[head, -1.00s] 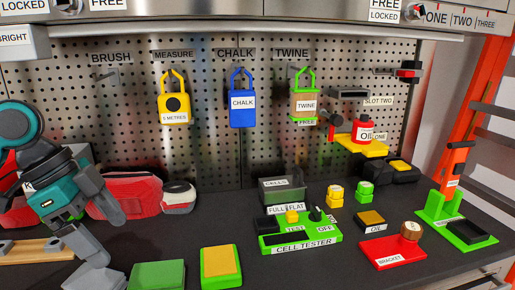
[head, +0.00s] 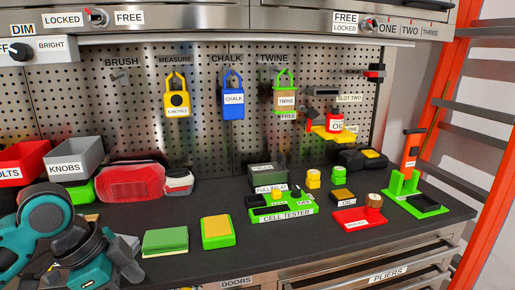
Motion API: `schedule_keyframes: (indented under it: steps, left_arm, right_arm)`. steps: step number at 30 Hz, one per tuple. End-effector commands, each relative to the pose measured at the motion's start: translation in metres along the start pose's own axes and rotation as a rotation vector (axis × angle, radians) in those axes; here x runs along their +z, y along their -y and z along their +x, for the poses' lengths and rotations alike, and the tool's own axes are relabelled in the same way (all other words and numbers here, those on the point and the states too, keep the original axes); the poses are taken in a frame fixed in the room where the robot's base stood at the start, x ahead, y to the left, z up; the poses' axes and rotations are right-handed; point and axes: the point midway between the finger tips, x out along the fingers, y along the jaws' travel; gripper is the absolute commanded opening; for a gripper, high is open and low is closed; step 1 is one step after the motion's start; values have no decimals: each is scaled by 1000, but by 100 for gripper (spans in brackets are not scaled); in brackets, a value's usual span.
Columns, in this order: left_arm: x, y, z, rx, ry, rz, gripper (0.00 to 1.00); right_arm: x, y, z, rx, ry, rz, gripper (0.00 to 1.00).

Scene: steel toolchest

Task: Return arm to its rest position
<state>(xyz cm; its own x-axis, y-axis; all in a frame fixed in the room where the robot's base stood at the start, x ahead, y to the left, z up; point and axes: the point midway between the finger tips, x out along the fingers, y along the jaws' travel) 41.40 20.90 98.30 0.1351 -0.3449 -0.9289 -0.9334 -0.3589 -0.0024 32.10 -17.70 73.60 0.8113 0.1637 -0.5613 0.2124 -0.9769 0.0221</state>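My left arm (head: 45,225), teal and black, is folded in the lower left corner of the head view, in front of the bench. Its gripper fingers do not show, so I cannot see whether they hold anything. My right arm and gripper are not in view. The arm covers part of the bench's left end and stands near the green block (head: 165,241) and the red and grey bins.
A red bin (head: 25,160) and a grey KNOBS bin (head: 75,160) stand at the left. The cell tester (head: 285,212) sits mid-bench, with the red bracket tray (head: 355,220) to its right. Yellow, blue and green-framed tools hang on the pegboard (head: 140,110). Drawers run below the bench's front edge.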

Motion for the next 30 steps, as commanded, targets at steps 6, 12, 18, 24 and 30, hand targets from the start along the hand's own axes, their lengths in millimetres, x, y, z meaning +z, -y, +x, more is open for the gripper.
schedule_keyframes:
  steps: [6, 12, 18, 24, 30]
  left_arm:
    - [4, -43, 72, -44, -36, -159, 91]
    - [20, -83, 113, -122, -59, -393, 91]
    - [54, -120, 130, -221, -32, -660, 91]
    - [93, -150, 130, -318, 36, -877, 91]
    - [113, -151, 141, -407, 28, -957, 91]
  right_arm:
    - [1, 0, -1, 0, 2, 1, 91]
    - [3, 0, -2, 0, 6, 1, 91]
    - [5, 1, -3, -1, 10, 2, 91]
    - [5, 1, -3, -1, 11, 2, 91]
    - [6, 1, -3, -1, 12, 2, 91]
